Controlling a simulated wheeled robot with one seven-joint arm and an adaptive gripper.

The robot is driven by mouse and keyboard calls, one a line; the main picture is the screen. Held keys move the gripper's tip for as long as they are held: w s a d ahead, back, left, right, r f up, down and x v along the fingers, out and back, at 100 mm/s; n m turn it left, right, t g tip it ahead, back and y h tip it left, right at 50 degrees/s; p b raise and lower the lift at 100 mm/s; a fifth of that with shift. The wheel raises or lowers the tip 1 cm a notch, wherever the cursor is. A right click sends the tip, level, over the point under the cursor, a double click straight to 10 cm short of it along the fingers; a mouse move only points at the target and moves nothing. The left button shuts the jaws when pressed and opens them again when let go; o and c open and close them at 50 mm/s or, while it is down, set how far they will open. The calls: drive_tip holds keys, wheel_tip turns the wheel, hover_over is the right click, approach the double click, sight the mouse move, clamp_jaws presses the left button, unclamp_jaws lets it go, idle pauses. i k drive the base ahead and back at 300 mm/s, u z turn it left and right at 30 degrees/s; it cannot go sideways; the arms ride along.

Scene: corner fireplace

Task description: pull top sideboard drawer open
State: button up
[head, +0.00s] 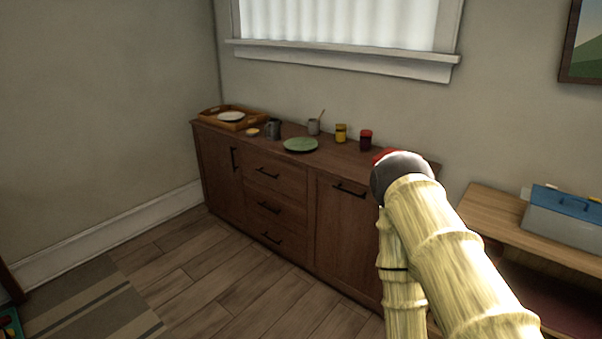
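The wooden sideboard (222,187) stands against the wall under the window. Its top drawer (285,171) is in the middle column, with a dark bar handle (267,173). The drawer front looks flush with the fronts around it, so it appears shut. Two more drawers are stacked below it, each with a dark handle. My arm, with pale ribbed links and a dark joint, rises at the right and hides the sideboard's right end. My gripper is not visible in the head view.
A wooden tray (208,114) with a white plate, a green plate (300,145), mugs and jars stand on the sideboard top. A wooden bench (490,207) with a blue-lidded box (565,218) is at the right. The floor (230,275) before the drawers looks clear.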

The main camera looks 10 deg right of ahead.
sight(288, 178)
drive_tip(key=u, duration=0.4)
drive_tip(key=i, duration=2.7)
drive_tip(key=z, duration=0.2)
